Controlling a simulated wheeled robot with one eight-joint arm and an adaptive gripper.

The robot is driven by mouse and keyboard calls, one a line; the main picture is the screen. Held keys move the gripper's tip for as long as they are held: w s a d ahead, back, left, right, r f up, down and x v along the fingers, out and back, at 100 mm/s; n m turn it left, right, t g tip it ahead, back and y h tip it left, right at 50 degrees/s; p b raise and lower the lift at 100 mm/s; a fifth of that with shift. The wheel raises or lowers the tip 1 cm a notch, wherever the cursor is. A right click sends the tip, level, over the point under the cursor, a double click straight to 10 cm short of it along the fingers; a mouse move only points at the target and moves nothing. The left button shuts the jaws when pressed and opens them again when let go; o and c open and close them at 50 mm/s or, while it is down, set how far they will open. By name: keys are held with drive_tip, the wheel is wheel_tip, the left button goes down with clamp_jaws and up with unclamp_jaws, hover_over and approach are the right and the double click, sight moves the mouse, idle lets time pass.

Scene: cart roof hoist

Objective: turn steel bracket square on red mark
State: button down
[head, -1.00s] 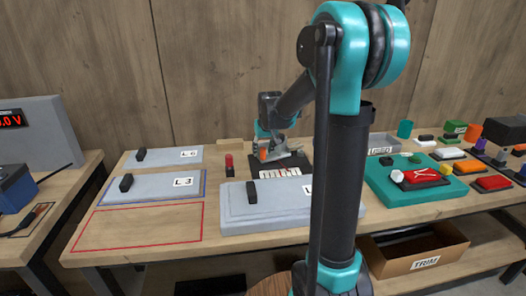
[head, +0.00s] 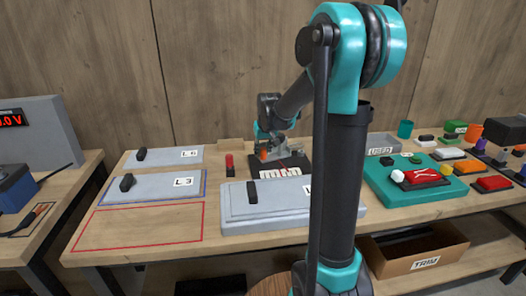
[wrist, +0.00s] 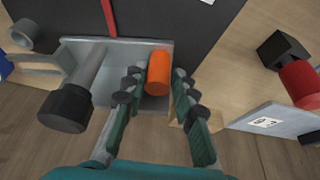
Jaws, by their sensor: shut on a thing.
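The steel bracket (wrist: 129,92) is a grey plate on a dark board (wrist: 190,22), with an orange upright grip (wrist: 158,73) on it. A red mark (wrist: 107,15), a thin line on the board, meets the plate's far edge left of the orange grip and looks near perpendicular to it. My gripper (wrist: 158,88) has its fingers on both sides of the orange grip, shut on it. In the head view my gripper (head: 264,150) is at the dark board (head: 297,160), and my arm partly hides the bracket.
A grey rod with a black end (wrist: 65,108) lies left of my fingers. A red-topped black post (head: 229,163) stands left of the board. Grey lidded panels (head: 240,205) lie in front and left. A teal tray (head: 385,190) is at right. The red-outlined area (head: 140,225) is empty.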

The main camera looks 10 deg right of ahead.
drive_tip(key=shift+w+d, duration=0.1)
drive_tip(key=shift+d, duration=0.1)
drive_tip(key=shift+w+a+m+h, duration=0.1)
drive_tip(key=shift+w+m+h, duration=0.4)
drive_tip(key=shift+m, duration=0.6)
drive_tip(key=shift+w+m, duration=0.15)
drive_tip(key=shift+m, duration=0.45)
drive_tip(key=c, duration=1.3)
unclamp_jaws()
drive_tip(key=v, duration=1.2)
drive_tip(key=shift+a, duration=0.1)
